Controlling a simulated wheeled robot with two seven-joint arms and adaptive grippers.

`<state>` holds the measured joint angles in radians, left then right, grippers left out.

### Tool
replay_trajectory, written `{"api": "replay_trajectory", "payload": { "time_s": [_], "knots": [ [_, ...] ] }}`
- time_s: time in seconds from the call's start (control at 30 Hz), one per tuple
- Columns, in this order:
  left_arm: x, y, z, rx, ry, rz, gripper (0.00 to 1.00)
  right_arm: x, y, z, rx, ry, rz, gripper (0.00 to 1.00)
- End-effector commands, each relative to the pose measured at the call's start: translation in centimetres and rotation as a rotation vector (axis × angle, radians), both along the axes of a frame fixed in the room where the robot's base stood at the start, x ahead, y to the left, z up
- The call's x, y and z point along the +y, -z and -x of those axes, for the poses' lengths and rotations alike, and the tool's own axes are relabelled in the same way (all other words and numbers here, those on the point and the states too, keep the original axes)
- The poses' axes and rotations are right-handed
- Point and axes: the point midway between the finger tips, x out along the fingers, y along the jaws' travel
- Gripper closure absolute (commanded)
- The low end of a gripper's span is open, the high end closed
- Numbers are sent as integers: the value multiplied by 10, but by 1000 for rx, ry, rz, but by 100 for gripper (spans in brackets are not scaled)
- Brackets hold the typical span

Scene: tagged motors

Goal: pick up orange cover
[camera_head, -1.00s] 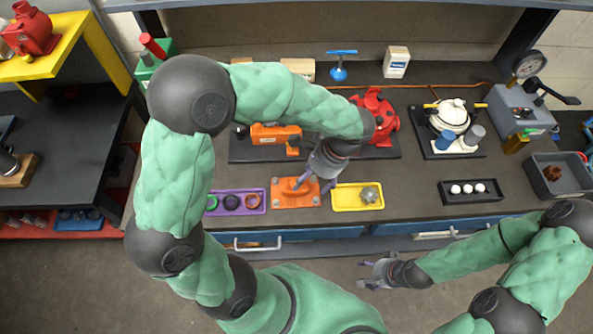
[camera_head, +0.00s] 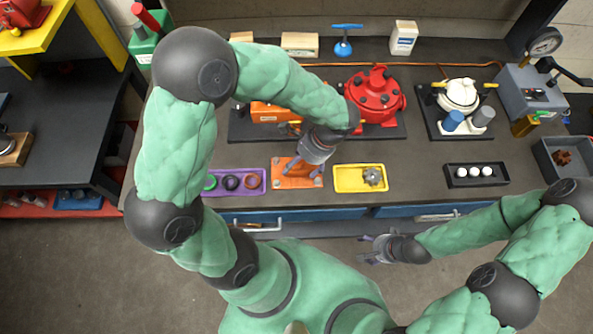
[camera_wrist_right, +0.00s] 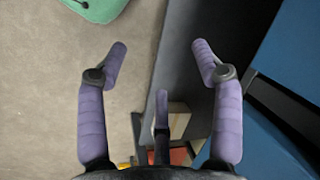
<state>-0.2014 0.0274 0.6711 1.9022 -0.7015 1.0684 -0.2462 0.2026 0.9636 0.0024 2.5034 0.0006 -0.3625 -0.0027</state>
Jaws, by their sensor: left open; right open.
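The orange cover (camera_head: 284,181) is a flat orange plate with bolt holes near its corners. It lies on the bench between a purple tray and a yellow tray. My left gripper (camera_head: 296,168) is open and points down over the cover, hiding part of it. Whether its fingers touch the cover I cannot tell. My right gripper (camera_head: 368,249) is open and empty in front of the bench's front edge. In the right wrist view its purple fingers (camera_wrist_right: 160,60) are spread apart with nothing between them.
A purple tray (camera_head: 238,192) with rings is left of the cover; a yellow tray (camera_head: 349,186) with a metal part is right. Behind stand an orange motor (camera_head: 268,112) and a red pump (camera_head: 377,97). A black tray (camera_head: 454,182) holds white balls. Bench (camera_head: 415,190) between trays is clear.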

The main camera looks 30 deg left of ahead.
Motion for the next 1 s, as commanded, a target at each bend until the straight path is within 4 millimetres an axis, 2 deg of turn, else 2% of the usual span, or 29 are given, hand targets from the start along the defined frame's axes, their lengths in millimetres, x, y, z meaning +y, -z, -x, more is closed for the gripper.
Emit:
{"api": "replay_trajectory", "payload": {
  "time_s": [0.03,0.17,0.4,0.43,0.47,0.7,1.0],
  "knots": [
    [2,10,4,3,-1,-1,21,0,5,0,0,0,0,34],
    [7,24,6,2,-1,0,21,0,8,0,0,0,0,34],
    [8,26,6,0,1,0,21,0,8,0,0,0,0,34],
    [8,26,6,0,1,0,24,0,8,0,0,0,0,34],
    [8,26,6,0,1,0,32,0,8,0,0,0,0,34],
    [8,26,6,0,1,0,100,0,8,0,0,0,0,34],
    [9,24,6,-2,0,0,100,0,7,0,0,0,0,34]
  ]
}}
